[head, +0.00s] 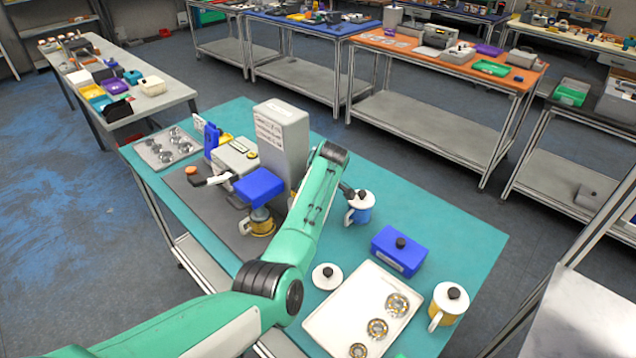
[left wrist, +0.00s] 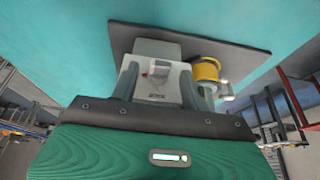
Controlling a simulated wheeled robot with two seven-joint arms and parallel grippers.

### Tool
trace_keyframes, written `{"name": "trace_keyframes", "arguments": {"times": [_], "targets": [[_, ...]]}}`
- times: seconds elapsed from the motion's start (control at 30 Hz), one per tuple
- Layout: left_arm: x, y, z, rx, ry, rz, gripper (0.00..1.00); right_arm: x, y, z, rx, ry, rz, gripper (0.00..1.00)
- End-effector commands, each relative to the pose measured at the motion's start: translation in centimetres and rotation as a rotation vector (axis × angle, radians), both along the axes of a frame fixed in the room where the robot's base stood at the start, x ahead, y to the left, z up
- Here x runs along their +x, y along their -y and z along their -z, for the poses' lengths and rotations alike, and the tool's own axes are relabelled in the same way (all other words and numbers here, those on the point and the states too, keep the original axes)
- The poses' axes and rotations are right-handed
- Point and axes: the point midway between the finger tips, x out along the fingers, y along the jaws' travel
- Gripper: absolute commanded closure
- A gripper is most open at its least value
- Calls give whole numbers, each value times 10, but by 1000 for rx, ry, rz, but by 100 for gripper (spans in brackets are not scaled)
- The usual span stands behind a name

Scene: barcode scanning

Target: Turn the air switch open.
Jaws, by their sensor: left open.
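In the left wrist view, a pale block (left wrist: 157,84) with a small red part (left wrist: 160,68) and dark lettering, apparently the air switch, shows between the fingers of my left gripper (left wrist: 157,74). The fingers are apart, one on each side of it. I cannot tell whether they touch it. In the head view my green left arm reaches over the table beside the tall white box (head: 285,140). Its gripper is hidden there, and I cannot pick out the switch. My right gripper is in neither view.
A yellow mug (head: 261,225) stands near the blue block (head: 259,186). A blue-and-white mug (head: 361,212), a blue box (head: 399,250), a yellow-and-white mug (head: 449,302) and a white tray (head: 337,317) are to the right. The table's far right (head: 455,230) is clear.

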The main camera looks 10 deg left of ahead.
Motion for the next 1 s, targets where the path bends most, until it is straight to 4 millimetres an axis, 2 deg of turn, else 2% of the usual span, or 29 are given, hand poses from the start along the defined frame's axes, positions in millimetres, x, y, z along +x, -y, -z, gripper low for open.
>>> {"name": "trace_keyframes", "arguments": {"times": [0.3,0.5,0.67,1.0], "targets": [[-13,23,-60,-2,5,1,54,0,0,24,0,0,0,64],[-18,31,-85,-1,3,1,54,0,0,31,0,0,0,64],[-20,33,-92,-1,1,0,54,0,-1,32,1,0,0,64],[-20,32,-92,-1,1,0,54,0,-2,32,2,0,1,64]]}}
